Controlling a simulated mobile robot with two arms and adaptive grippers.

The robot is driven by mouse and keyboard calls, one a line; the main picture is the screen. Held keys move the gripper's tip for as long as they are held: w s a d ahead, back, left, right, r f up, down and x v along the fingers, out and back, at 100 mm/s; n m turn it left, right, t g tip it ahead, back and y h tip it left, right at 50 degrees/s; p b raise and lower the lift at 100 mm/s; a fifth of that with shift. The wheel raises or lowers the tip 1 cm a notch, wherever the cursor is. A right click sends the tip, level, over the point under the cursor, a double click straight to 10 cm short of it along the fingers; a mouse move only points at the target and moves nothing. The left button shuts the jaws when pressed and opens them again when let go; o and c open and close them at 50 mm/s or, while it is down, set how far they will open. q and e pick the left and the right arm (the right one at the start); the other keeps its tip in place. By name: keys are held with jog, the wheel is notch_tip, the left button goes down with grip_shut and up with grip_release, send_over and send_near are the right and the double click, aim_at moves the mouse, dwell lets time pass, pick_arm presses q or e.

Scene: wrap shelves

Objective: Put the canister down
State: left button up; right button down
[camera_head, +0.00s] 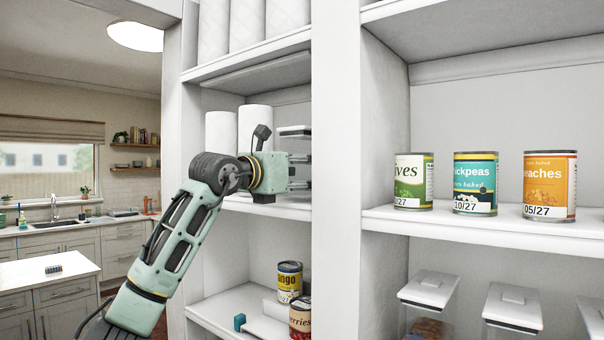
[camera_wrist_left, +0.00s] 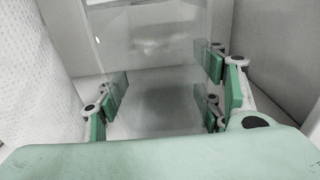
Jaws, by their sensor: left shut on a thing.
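My left gripper (camera_head: 302,172) reaches into the middle bay of the left shelf unit, and its fingers also show in the left wrist view (camera_wrist_left: 165,92). It is shut on a clear canister (camera_wrist_left: 150,62), with green finger pads on both sides of the see-through wall. In the head view the canister's grey lid (camera_head: 294,131) shows above the fingers. The upright panel cuts off its right side. I cannot tell whether its base touches the shelf board (camera_head: 285,207). My right gripper is not in view.
White paper rolls (camera_head: 221,135) stand left of the gripper, and one (camera_wrist_left: 45,75) is close in the wrist view. The upright panel (camera_head: 335,170) is just right. Cans stand on the right shelf (camera_head: 475,217). Lidded clear canisters (camera_head: 428,288) stand below them.

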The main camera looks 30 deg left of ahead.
pick_arm(q)
jog(key=shift+s, duration=0.2)
jog(key=shift+f, duration=0.2)
jog(key=o, duration=1.3)
jog(key=shift+o, duration=0.2)
